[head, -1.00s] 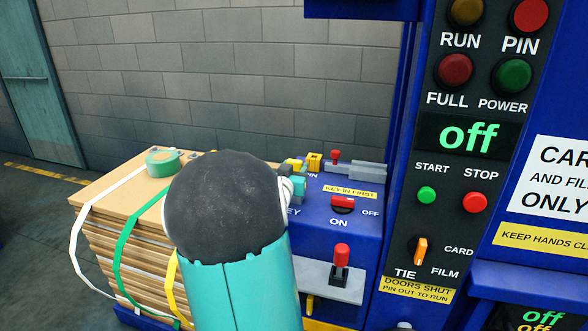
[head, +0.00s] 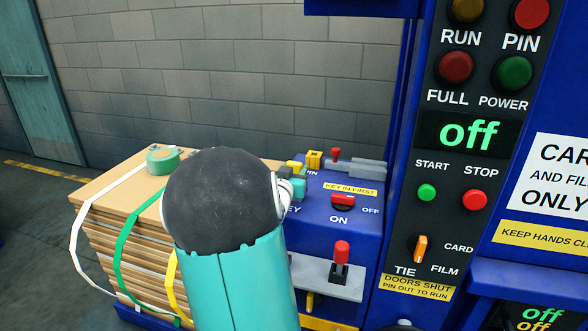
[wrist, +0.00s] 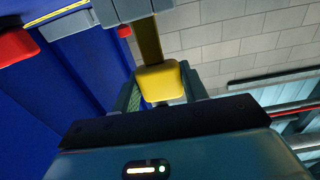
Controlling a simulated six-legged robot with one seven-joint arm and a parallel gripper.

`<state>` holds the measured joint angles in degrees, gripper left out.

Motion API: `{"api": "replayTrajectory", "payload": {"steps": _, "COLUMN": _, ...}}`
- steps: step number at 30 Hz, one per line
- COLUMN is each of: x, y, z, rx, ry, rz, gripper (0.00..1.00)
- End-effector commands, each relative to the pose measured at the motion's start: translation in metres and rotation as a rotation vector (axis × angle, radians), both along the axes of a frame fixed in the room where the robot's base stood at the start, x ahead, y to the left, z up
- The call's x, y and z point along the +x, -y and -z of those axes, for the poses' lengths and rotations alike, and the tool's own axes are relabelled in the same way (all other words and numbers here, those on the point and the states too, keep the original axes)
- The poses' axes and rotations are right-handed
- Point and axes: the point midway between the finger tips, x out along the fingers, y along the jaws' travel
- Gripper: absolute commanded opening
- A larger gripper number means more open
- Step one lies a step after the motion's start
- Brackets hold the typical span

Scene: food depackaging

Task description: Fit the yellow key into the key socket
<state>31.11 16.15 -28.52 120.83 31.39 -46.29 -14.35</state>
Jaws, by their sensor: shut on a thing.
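The yellow key (wrist: 160,82) is between my gripper's two fingers in the wrist view. My gripper (wrist: 160,95) is shut on it. In the head view my gripper (head: 298,186) is over the left part of the blue console, mostly behind my arm, with a bit of yellow (head: 293,167) at its tip. The key socket itself is hidden; only the end of a "KEY" label shows beside my arm. I cannot tell whether the key touches the socket.
The blue console (head: 350,225) carries a red ON/OFF switch (head: 343,201), a yellow block (head: 314,159) near the PIN label, and a red-topped lever (head: 341,254). Strapped cardboard (head: 110,185) with a green tape roll (head: 163,158) stands at left. The control panel (head: 465,135) rises at right.

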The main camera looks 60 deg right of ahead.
Motion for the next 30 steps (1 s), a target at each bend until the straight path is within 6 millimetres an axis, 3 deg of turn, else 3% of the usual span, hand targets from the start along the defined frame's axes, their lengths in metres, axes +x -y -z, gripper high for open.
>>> {"api": "replayTrajectory", "payload": {"steps": 30, "x": 0.000, "y": 0.000, "z": 0.023, "rx": -0.001, "ry": -0.001, "rz": 0.000, "gripper": 0.20}}
